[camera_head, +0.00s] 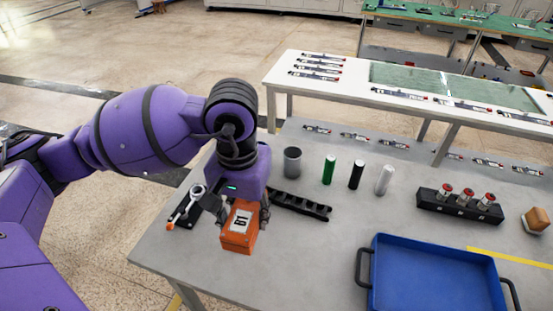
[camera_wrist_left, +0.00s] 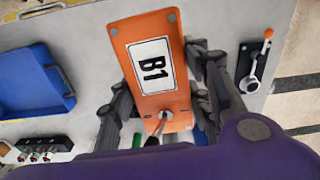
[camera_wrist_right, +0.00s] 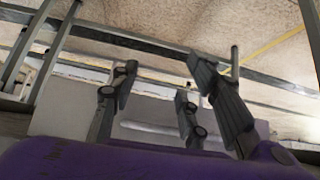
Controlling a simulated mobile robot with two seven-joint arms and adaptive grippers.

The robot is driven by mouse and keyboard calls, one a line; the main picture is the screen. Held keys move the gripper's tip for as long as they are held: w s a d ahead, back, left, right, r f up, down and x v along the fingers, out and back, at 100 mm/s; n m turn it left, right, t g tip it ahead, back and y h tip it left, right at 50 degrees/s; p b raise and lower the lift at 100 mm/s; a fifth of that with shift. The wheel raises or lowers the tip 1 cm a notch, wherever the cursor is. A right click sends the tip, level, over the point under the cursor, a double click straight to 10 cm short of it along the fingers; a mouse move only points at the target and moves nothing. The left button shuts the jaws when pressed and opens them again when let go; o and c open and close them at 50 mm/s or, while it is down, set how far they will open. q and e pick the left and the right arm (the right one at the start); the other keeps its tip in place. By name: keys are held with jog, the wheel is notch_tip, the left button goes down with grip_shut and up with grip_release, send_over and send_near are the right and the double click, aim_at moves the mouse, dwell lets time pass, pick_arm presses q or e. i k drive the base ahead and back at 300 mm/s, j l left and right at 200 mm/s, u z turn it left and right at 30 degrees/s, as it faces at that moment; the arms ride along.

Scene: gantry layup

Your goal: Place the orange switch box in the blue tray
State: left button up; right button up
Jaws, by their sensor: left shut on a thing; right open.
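The orange switch box (camera_head: 239,228) has a white label reading B1. My left gripper (camera_head: 241,212) is shut on it, with a finger on each side, over the left part of the grey table. In the left wrist view the box (camera_wrist_left: 152,85) sits between the fingers of that gripper (camera_wrist_left: 160,100). The blue tray (camera_head: 425,280) lies at the front right of the table, apart from the box, and looks empty. Part of it shows in the left wrist view (camera_wrist_left: 30,80). My right gripper (camera_wrist_right: 150,95) is open and empty in the right wrist view; the head view does not show it.
A lever device (camera_head: 188,207) lies left of the box. A black rack (camera_head: 300,205), grey cup (camera_head: 292,162) and green (camera_head: 329,170), black (camera_head: 356,174) and white (camera_head: 384,180) cylinders stand behind. A black block with red-topped parts (camera_head: 459,205) is behind the tray. Bare table lies between box and tray.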

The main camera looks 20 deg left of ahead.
aim_at(430, 281)
jog(key=z, duration=1.15)
jog(key=i+j+z, duration=0.15)
jog(key=z, duration=0.15)
jog(key=i+j+z, duration=0.15)
jog(key=z, duration=0.2)
jog(key=j, duration=0.1)
